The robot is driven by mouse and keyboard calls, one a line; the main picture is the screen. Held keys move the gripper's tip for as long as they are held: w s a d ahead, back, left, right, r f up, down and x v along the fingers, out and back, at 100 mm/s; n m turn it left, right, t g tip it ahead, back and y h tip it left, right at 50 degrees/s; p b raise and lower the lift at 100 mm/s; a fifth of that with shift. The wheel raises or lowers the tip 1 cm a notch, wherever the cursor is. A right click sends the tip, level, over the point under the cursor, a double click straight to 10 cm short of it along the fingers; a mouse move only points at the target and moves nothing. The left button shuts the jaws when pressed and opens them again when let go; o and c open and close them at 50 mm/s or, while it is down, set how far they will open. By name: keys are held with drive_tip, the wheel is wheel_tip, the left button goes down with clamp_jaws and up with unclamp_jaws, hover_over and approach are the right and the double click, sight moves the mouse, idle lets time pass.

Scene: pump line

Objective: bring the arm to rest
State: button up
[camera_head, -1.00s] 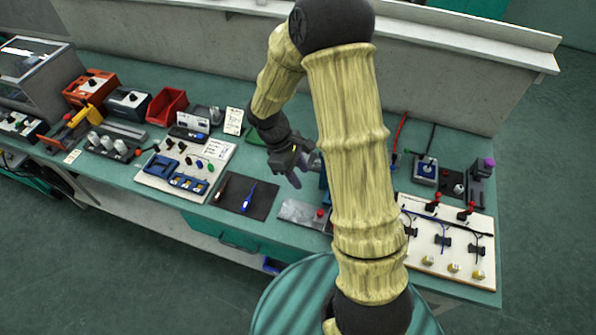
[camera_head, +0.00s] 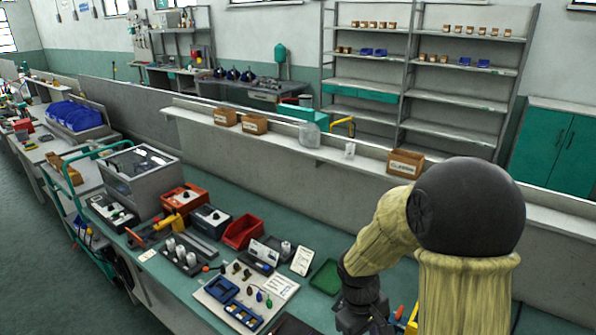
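My arm (camera_head: 468,285) shows at the lower right, with a black joint and cream sleeves. It bends left and down over the green bench (camera_head: 190,296). The dark wrist part above my gripper shows near the bottom edge. The fingers are cut off by the picture's lower edge, so I cannot see whether they hold anything.
Left of my wrist are a white board (camera_head: 222,309) with small parts, a green tray (camera_head: 325,277), a red bin (camera_head: 243,232) and a clear-sided case (camera_head: 140,180). A ledge behind carries cardboard boxes (camera_head: 405,163). Shelving (camera_head: 425,75) stands further back.

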drive_tip(key=s+r+m+t+y, duration=0.1)
drive_tip(key=s+r+m+t, duration=0.2)
drive_tip(key=s+r+m, duration=0.2)
drive_tip(key=shift+d+r+m+t+y, duration=0.2)
drive_tip(key=shift+r+m+t+y, duration=0.2)
drive_tip(key=shift+m, duration=0.5)
drive_tip(key=shift+s, duration=0.1)
drive_tip(key=shift+c, duration=0.5)
